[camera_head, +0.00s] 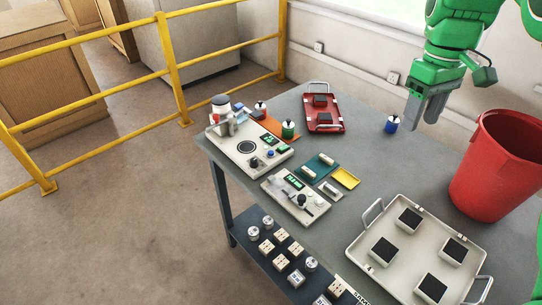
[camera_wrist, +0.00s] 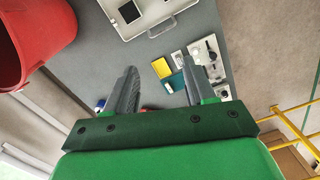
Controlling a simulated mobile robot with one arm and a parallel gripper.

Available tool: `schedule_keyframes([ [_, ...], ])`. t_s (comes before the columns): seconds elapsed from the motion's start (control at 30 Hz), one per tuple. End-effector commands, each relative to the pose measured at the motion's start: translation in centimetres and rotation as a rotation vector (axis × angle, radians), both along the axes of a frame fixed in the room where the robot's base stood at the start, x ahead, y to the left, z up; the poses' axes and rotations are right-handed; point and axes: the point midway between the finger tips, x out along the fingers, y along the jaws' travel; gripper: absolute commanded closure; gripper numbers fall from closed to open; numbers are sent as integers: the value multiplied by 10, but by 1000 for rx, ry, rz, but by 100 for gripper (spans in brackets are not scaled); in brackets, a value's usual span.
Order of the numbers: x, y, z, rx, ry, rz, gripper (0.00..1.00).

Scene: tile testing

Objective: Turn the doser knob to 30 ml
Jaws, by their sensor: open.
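Two pale control panels lie on the grey table. The left panel (camera_head: 230,150) has a round black ring, a small green display, a black knob (camera_head: 254,162) and a blue knob (camera_head: 270,153), with a metal spout and white bottle at its back. The nearer panel (camera_head: 315,207) has a green display and a black knob (camera_head: 301,199); it shows partly in the wrist view (camera_wrist: 199,50). I cannot read the displays or tell which panel is the doser. My gripper (camera_head: 425,122) is open and empty above the table's far right, away from both panels. Its fingers also show in the wrist view (camera_wrist: 160,68).
A red bin (camera_head: 497,165) stands at the right. A tray (camera_head: 365,246) with several dark tiles is at the front right. A red tray (camera_head: 313,127), a blue-labelled jar (camera_head: 392,124) and a yellow dish (camera_head: 345,178) are on the table. Yellow railing (camera_head: 172,65) runs behind.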

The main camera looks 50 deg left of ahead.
Motion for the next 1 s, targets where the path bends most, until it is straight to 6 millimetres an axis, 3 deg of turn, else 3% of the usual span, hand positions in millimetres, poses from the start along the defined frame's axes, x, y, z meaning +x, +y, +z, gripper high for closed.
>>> schedule_keyframes([
  [0.03, 3, 18, -3, 2, 0, 44, 46],
  [0.2, 4, 74, -9, 10, -5, 192, 46],
  [0.47, -9, 160, -22, 23, -8, 424, 46],
  [0.8, -50, 269, -48, 48, -9, 728, 46],
  [1.0, -80, 316, -64, 58, -4, 876, 46],
])
